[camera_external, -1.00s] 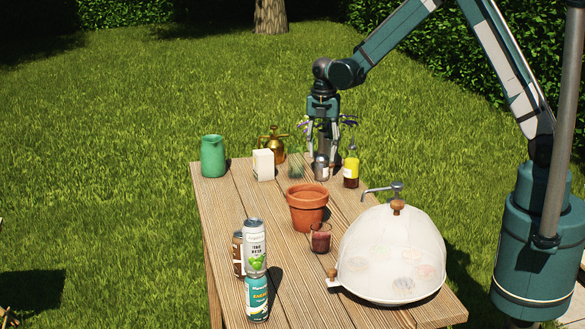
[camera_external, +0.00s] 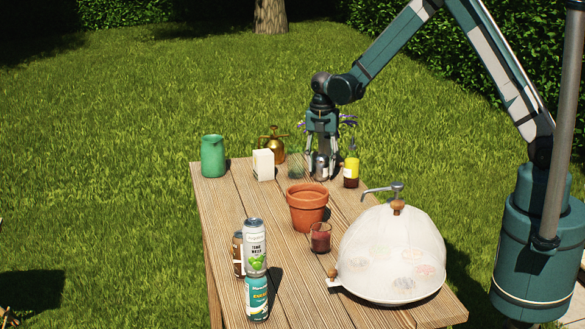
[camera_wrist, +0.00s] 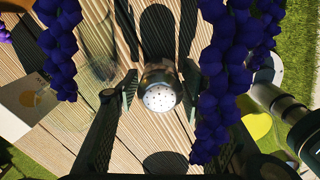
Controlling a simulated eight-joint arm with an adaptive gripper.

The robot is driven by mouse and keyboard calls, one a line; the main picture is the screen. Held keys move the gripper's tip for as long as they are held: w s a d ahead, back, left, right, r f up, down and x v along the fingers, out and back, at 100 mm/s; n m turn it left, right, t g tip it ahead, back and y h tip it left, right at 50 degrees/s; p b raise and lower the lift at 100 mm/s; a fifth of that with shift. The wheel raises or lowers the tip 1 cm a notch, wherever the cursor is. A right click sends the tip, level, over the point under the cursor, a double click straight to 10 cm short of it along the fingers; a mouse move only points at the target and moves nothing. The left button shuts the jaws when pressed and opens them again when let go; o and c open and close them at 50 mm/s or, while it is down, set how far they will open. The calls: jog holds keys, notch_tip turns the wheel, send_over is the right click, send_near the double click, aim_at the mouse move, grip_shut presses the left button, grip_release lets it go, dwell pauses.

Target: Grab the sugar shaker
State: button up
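The sugar shaker is a small silver pot with a perforated top. In the external view the shaker (camera_external: 321,170) stands upright on the far part of the table (camera_external: 262,215). In the wrist view its dotted lid (camera_wrist: 161,96) shows from above, between my two fingers. My gripper (camera_external: 321,165) points down over it, and its fingers are on either side of the shaker. In the wrist view my gripper (camera_wrist: 160,84) is open, with a narrow gap seeming to remain beside the shaker.
A yellow-labelled bottle (camera_external: 351,170) stands close on the right. A clear glass (camera_external: 295,168), white box (camera_external: 263,165) and brass sprayer (camera_external: 273,143) are to the left. Purple flowers (camera_wrist: 228,75) hang close to the wrist camera. A terracotta pot (camera_external: 307,210) stands nearer the external camera.

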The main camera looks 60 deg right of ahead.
jog(key=shift+f, duration=0.35)
dwell(0.3)
jog(key=c, duration=0.7)
jog(key=shift+r+p, duration=0.45)
jog(key=shift+r, duration=4.6)
